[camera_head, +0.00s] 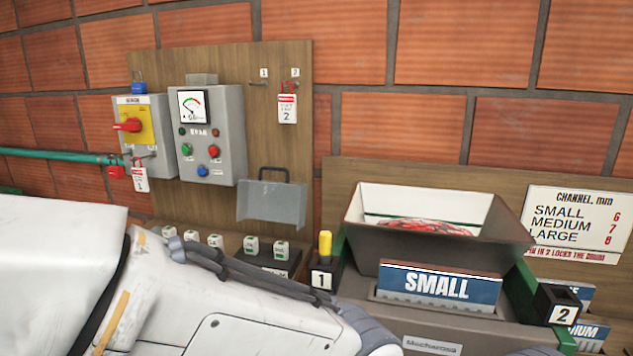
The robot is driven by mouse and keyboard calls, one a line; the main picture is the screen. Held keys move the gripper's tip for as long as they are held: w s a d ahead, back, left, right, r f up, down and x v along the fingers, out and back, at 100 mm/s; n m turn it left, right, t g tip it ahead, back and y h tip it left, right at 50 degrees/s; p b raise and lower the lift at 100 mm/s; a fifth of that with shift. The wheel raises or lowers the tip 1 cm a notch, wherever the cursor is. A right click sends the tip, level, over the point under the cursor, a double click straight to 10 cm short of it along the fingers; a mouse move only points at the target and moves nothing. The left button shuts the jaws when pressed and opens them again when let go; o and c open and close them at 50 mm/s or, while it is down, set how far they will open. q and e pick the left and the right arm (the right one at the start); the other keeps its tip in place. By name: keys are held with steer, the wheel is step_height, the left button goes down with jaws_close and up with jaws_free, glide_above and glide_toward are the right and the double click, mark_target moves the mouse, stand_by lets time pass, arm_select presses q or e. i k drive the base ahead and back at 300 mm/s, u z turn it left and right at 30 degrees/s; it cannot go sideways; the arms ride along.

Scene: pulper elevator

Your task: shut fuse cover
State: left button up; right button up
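A grey metal flap with a dark handle (272,203), which looks like the fuse cover, stands raised against the wooden board. Below it a row of several white fuses with green marks (252,246) sits exposed in a dark holder. The flap is clear of the fuses. My white left arm crosses the lower left of the head view and hides the lower part of the fuse row. Neither gripper's fingertips show in this view.
A grey box with a red rotary switch (127,125) and a meter panel with buttons (210,134) are on the board. A tag (287,108) hangs from a hook. A hopper (431,222) with a SMALL sign (437,286) stands right, beside a yellow-handled lever (325,244).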

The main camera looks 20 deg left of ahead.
mark_target(271, 168)
steer(key=k, duration=0.55)
steer(key=u, duration=0.75)
steer(key=i, duration=0.45)
steer(key=z, duration=0.05)
